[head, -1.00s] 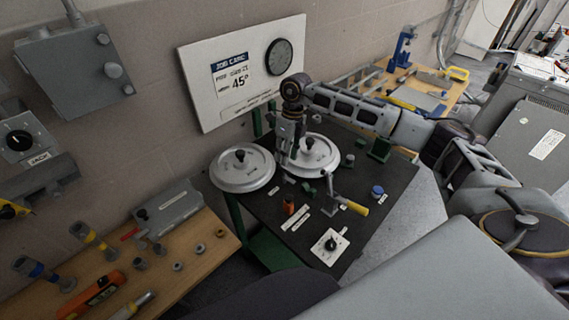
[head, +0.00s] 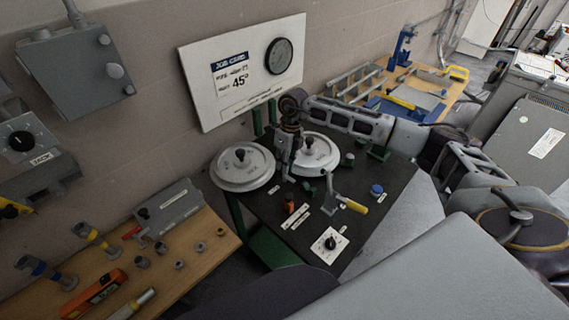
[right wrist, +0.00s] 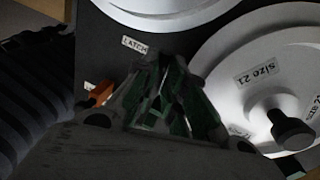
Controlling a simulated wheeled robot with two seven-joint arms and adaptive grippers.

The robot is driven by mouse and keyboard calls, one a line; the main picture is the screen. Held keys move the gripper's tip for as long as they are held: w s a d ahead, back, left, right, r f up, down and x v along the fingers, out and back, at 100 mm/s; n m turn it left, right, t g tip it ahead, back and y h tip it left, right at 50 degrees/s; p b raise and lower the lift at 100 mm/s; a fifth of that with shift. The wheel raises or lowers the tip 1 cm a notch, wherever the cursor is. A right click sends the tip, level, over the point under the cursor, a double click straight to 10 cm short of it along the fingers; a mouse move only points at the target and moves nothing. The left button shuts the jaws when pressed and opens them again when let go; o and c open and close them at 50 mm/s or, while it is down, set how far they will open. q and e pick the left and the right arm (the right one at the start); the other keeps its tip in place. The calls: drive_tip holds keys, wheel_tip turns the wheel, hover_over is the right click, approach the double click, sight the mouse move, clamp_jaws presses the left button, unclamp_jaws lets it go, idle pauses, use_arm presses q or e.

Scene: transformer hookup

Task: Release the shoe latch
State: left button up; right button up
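My right gripper (head: 285,175) points down over the dark bench top, between two round grey shoes. The left shoe (head: 243,166) and right shoe (head: 318,153) each have a dark knob. In the right wrist view the gripper fingers (right wrist: 162,62) come together at the tips, with green parts showing between and behind them. A label reading LATCH (right wrist: 134,46) lies just beyond the tips. The latch itself is not clearly made out; the fingers hide that spot. A shoe marked size 21 (right wrist: 285,85) is at the right there. My left gripper is out of view.
A yellow-handled lever (head: 345,202), an orange-red piece (head: 289,205), a blue cap (head: 377,190) and a dial plate (head: 329,244) are on the bench front. A job card board (head: 232,110) reading 45° stands behind. A wooden tool table (head: 190,262) is at left.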

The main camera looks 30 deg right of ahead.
clamp_jaws()
drive_tip(key=shift+m, duration=0.7)
drive_tip(key=o, duration=0.6)
unclamp_jaws()
wheel_tip(320, 180, up, 12)
drive_tip(key=d, duration=0.2)
drive_tip(key=shift+w+d, duration=0.15)
drive_tip(key=shift+w, duration=0.25)
drive_tip(key=shift+f, duration=0.1)
